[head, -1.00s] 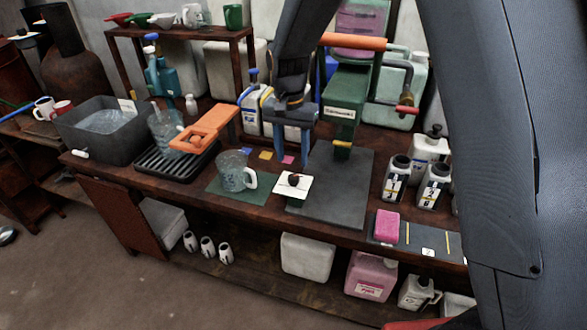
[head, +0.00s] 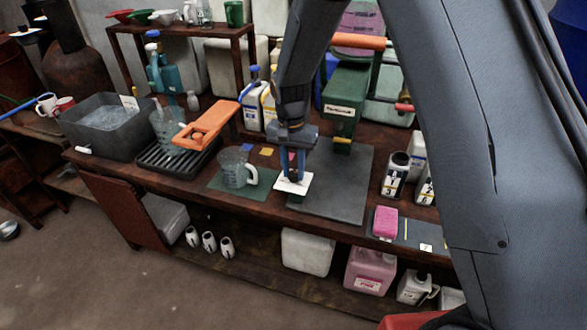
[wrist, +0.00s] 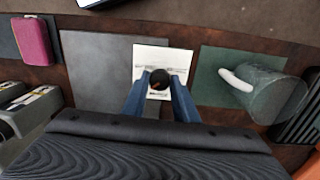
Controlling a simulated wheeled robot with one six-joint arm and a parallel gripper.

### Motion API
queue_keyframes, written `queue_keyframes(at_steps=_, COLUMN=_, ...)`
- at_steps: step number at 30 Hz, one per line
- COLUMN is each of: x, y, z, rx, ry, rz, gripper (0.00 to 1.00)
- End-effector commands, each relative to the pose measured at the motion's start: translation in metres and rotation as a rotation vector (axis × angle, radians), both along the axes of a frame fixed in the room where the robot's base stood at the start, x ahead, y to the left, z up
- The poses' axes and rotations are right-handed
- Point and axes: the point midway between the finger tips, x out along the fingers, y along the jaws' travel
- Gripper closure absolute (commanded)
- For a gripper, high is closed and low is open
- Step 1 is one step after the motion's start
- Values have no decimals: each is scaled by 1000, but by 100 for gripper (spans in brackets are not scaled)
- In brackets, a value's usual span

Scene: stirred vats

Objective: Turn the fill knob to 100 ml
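The fill knob (wrist: 159,80) is a round black knob with a small reddish mark, standing on a white card or plate (wrist: 150,60) with small print too small to read. My gripper (wrist: 159,76) points down over the plate, with one blue finger on each side of the knob. The fingers appear to touch it, closed on it. A clear measuring jug (head: 236,168) with a white handle stands on a green mat (head: 215,182) just left of the plate.
A grey mat (head: 340,190) and a green press (head: 345,95) stand to the right. An orange lever (head: 208,125) reaches out at left over a black drip tray (head: 160,160). A pink sponge (head: 385,222) and labelled bottles (head: 396,175) are farther right.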

Motion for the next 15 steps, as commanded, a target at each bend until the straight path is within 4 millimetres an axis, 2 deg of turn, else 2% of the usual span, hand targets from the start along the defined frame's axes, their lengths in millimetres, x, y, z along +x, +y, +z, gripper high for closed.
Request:
queue_keyframes(at_steps=3, x=0, y=0, z=0, rx=-1, ry=0, rz=0, gripper=96)
queue_keyframes(at_steps=15, x=0, y=0, z=1, rx=-1, ry=1, rz=88, gripper=96)
